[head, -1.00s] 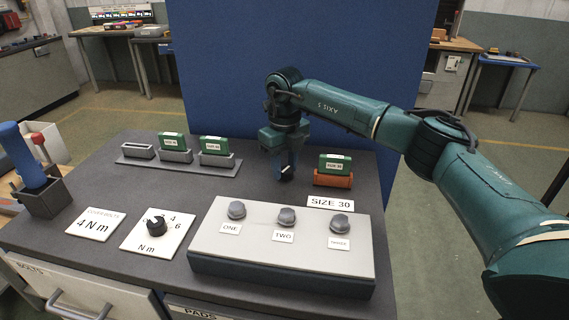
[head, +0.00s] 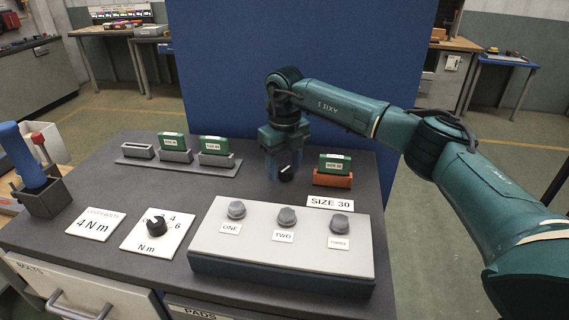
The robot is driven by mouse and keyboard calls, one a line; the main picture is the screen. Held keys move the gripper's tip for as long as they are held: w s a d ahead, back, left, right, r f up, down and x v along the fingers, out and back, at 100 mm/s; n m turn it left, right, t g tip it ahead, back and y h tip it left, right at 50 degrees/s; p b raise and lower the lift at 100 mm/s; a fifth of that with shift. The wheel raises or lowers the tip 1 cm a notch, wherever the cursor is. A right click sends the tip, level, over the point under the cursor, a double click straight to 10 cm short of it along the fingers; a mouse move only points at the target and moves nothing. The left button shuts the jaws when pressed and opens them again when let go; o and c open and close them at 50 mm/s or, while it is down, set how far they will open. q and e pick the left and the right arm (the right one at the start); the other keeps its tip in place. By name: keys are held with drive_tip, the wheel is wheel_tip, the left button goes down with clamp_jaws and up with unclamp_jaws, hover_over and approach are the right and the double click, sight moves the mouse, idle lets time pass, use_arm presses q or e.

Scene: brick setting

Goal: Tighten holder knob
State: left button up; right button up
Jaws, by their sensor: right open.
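A small black knob (head: 287,174) shows at the fingertips of my right gripper (head: 283,172), left of the orange holder (head: 333,180). My right gripper points down over it and is open. Its fingers partly hide the knob, and I cannot tell whether they touch it. The orange holder carries a green block (head: 335,163) with a white label. A SIZE 30 card (head: 330,203) lies in front of it. A dial (head: 157,226) with a black pointer knob sits on a white Nm plate at the front left. My left gripper is not in view.
A grey panel (head: 215,246) with three round buttons labelled ONE, TWO and THREE stands in front. A rack (head: 128,162) with two green blocks is at the back left. A 4 Nm card (head: 96,224) and a blue-handled tool (head: 22,155) in a stand are left.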

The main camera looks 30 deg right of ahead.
sight(285, 168)
wheel_tip(285, 168, up, 13)
drive_tip(key=b, duration=0.1)
drive_tip(key=shift+b, duration=0.4)
drive_tip(key=shift+r, duration=0.1)
idle(0.4)
